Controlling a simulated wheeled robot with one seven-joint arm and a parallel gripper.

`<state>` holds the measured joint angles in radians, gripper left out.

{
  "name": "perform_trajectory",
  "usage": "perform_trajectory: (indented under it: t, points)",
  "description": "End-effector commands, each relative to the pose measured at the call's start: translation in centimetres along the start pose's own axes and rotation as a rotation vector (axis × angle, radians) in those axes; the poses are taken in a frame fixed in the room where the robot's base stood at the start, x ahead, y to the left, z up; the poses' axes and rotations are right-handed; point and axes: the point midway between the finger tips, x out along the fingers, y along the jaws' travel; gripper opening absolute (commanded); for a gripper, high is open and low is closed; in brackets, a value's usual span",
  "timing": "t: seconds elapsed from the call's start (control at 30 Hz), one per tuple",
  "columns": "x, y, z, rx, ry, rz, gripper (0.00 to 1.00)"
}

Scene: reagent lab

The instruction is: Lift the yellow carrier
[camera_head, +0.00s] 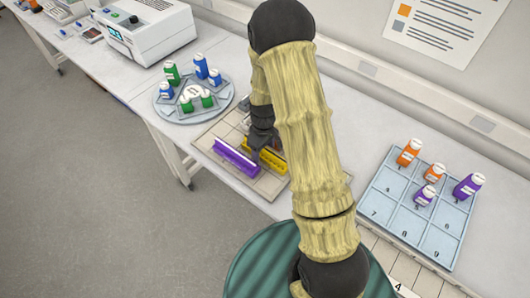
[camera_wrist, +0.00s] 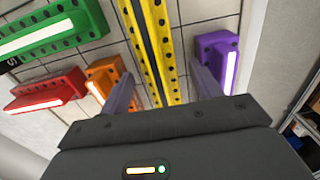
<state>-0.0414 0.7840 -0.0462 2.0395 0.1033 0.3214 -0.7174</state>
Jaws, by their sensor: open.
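The yellow carrier (camera_wrist: 156,45) is a long bar with rows of dark holes and a dark groove along it. In the wrist view it runs lengthwise between the two fingers of my gripper (camera_wrist: 158,75), with gaps on both sides. My gripper is open and not closed on anything. In the head view the yellow carrier (camera_head: 271,161) lies on a tiled pad, just beside the purple carrier. My gripper (camera_head: 262,150) is low over it and hides part of it. I cannot tell the fingers' exact height over the pad.
A purple carrier (camera_wrist: 219,62) is close outside the right finger. An orange carrier (camera_wrist: 108,84) is close outside the left finger, with red (camera_wrist: 48,90) and green (camera_wrist: 52,34) carriers farther left. A round bottle rack (camera_head: 158,112) and a numbered bottle tray (camera_head: 378,195) flank the pad.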

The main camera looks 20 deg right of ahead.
Motion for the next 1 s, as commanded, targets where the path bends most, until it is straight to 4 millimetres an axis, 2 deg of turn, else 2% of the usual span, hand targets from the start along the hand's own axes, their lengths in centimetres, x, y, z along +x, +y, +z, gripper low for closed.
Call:
perform_trajectory:
  t: [0.47,0.57,0.7,0.77,1.0]
  points:
    - [-0.01,0.02,-0.03,0.000,0.001,0.001,0.64]
    - [-0.02,0.02,-0.03,0.000,0.001,0.001,0.48]
    - [-0.02,0.03,-0.03,0.000,0.001,0.001,0.20]
    - [-0.03,0.03,-0.03,0.000,0.001,0.001,0.10]
    - [-0.11,0.04,-0.05,0.000,0.002,0.001,0.10]
